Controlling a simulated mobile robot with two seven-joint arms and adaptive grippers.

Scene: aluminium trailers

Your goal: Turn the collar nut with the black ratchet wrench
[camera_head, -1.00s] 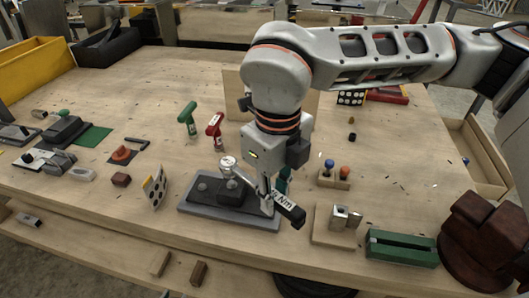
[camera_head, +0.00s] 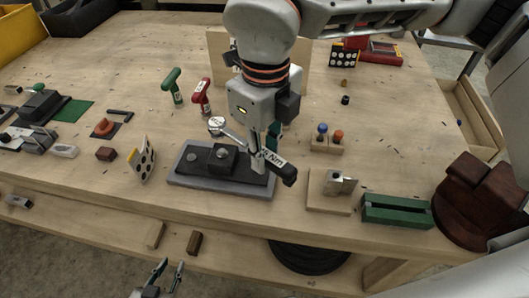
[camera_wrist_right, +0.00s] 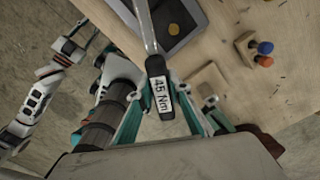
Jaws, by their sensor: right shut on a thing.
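The black ratchet wrench (camera_head: 238,136) has a round silver head, a metal shaft and a black handle with a white "45 Nm" label. My right gripper (camera_head: 264,166) points down and is shut on the handle, which also shows in the right wrist view (camera_wrist_right: 158,88). The wrench head appears just behind and above the black block of the grey fixture plate (camera_head: 225,188). A round grey piece, possibly the collar nut (camera_head: 222,153), sits on that block. I cannot tell whether the head touches it. My left gripper (camera_head: 168,276) is open and empty, low in front of the table.
Red and green T-handled tools (camera_head: 201,96) stand behind the fixture. A wooden holder with blue and orange knobs (camera_head: 326,143), a metal block on a wood base (camera_head: 331,189) and a green channel (camera_head: 397,211) lie to the right.

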